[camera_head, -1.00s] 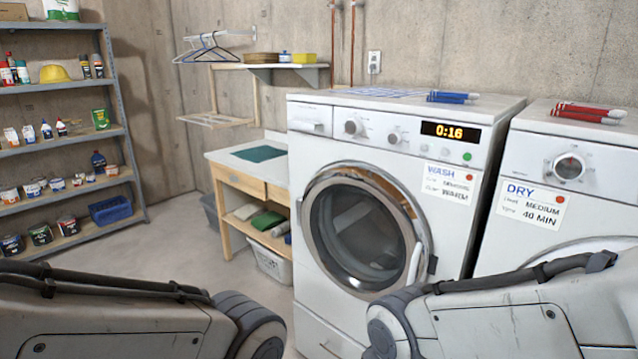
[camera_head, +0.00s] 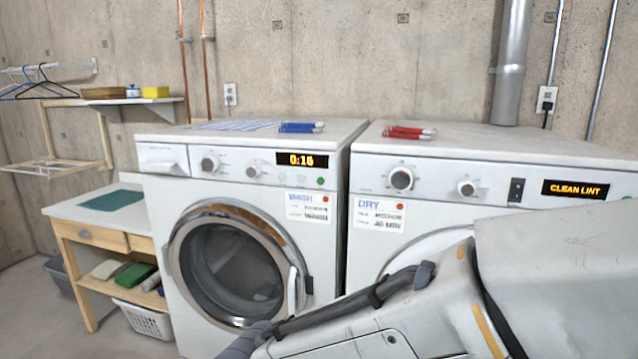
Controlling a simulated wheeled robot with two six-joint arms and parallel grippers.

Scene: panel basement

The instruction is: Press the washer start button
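The white washer (camera_head: 160,225) stands left of the dryer, its round glass door (camera_head: 232,262) closed or nearly so. Its control panel has two knobs, a lit display (camera_head: 302,160) reading about 0:16, and a small green button (camera_head: 320,181) below the display at the right. The button is unobstructed in the head view. A WASH label (camera_head: 309,207) sits under the panel. My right arm crosses the lower right, in front of the dryer.
The dryer (camera_head: 450,185) stands right beside the washer, with a CLEAN LINT display (camera_head: 574,189). Blue markers (camera_head: 300,127) and red markers (camera_head: 408,132) lie on the tops. A wooden table (camera_head: 90,235) and a white basket (camera_head: 145,318) are at the left.

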